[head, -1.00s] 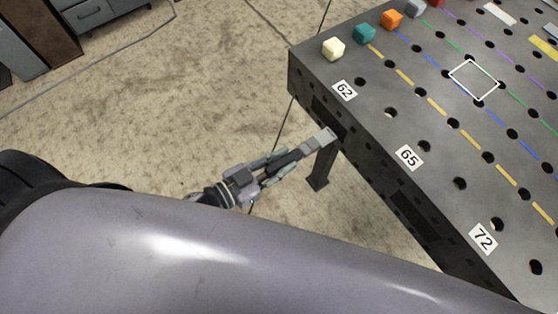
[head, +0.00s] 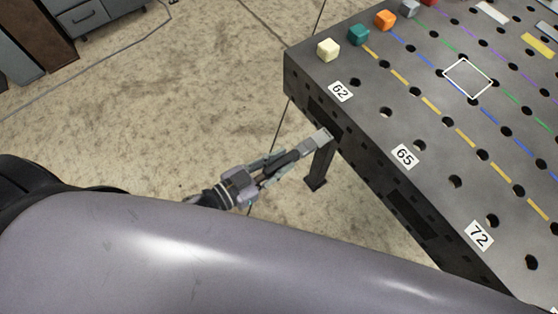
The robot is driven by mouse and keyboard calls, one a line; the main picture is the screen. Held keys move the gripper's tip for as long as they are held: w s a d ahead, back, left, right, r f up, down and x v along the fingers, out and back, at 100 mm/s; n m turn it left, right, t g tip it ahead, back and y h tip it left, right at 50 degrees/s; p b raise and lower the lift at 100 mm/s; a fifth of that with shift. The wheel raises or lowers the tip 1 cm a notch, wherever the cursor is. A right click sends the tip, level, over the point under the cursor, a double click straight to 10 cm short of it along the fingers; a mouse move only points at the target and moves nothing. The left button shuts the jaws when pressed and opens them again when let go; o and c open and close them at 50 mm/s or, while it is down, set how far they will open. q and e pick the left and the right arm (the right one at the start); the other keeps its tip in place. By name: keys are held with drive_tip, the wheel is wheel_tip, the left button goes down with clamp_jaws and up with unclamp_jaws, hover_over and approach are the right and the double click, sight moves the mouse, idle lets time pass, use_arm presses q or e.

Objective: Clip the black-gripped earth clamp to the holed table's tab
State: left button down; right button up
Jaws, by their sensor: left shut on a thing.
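The holed table (head: 400,125) is dark grey and fills the right of the head view. My left gripper (head: 270,167) is shut on the dark-gripped earth clamp (head: 284,160), beside the table's left side. The clamp points up and right toward the table edge. A light grey piece (head: 317,140) lies at the clamp's far end, close to the table side below label 62. I cannot tell whether it is the clamp's jaw or the tab, or whether they touch. My right gripper is not in view.
A table leg (head: 320,167) stands below the clamp's end. Open floor (head: 190,100) lies left of the table. A drawer cabinet (head: 88,17) stands at the back left.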

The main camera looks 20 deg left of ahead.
use_arm(q)
drive_tip(key=shift+w+d+r, duration=0.1)
drive_tip(key=shift+w+d, duration=0.05)
drive_tip(key=shift+w, duration=0.05)
drive_tip(key=shift+w+d, duration=0.3)
drive_tip(key=shift+w, duration=0.05)
drive_tip(key=shift+w, duration=0.1)
drive_tip(key=shift+p, duration=0.55)
drive_tip(key=shift+w+d, duration=0.2)
drive_tip(key=shift+d, duration=0.05)
idle(0.5)
drive_tip(key=shift+p, duration=0.45)
drive_tip(key=shift+w+d, duration=0.15)
drive_tip(key=shift+w, duration=0.05)
idle(0.5)
drive_tip(key=c, duration=1.2)
unclamp_jaws()
drive_tip(key=shift+c, duration=0.2)
